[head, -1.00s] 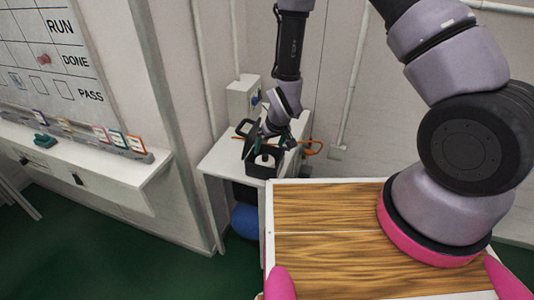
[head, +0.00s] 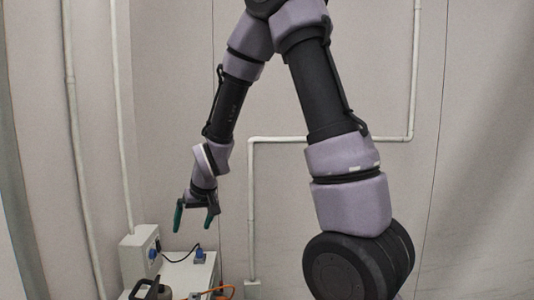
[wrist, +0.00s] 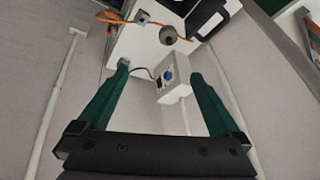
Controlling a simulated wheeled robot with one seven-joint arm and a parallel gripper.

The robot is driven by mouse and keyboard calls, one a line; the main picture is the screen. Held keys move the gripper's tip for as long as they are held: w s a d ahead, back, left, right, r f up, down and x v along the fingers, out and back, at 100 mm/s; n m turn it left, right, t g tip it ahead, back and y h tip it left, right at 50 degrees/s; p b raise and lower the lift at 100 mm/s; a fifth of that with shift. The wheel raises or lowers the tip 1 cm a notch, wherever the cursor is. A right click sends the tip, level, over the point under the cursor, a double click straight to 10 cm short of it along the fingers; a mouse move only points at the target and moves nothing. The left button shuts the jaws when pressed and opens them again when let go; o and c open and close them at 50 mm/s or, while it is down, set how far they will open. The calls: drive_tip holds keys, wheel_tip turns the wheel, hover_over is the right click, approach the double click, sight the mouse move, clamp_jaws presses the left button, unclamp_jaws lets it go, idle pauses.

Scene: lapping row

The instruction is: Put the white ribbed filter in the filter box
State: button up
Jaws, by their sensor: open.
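My gripper (head: 193,228) is open and empty, its two teal fingers pointing down above a white bench (head: 190,272). In the wrist view, the open fingers (wrist: 160,72) spread wide with nothing between them. I cannot make out a white ribbed filter in either view. I also cannot identify a filter box. A small round grey-brown piece (wrist: 168,35) lies on the bench in the wrist view; what it is, I cannot tell.
A black handled carrier (wrist: 205,14) stands on the bench; its top also shows in the head view (head: 150,289). An orange cable (head: 222,290) lies beside it. Open air surrounds my gripper.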

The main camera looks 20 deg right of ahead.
drive_tip(key=s+d+r+m+t, duration=0.1)
drive_tip(key=s+d+r+m, duration=0.2)
drive_tip(key=s+d+r, duration=0.4)
drive_tip(key=s+d+r+m+t, duration=0.1)
drive_tip(key=s+d+r+m, duration=0.1)
drive_tip(key=s+d+r, duration=0.6)
drive_tip(key=s+r, duration=0.4)
drive_tip(key=r, duration=0.5)
drive_tip(key=shift+s+m, duration=0.15)
drive_tip(key=shift+m, duration=0.25)
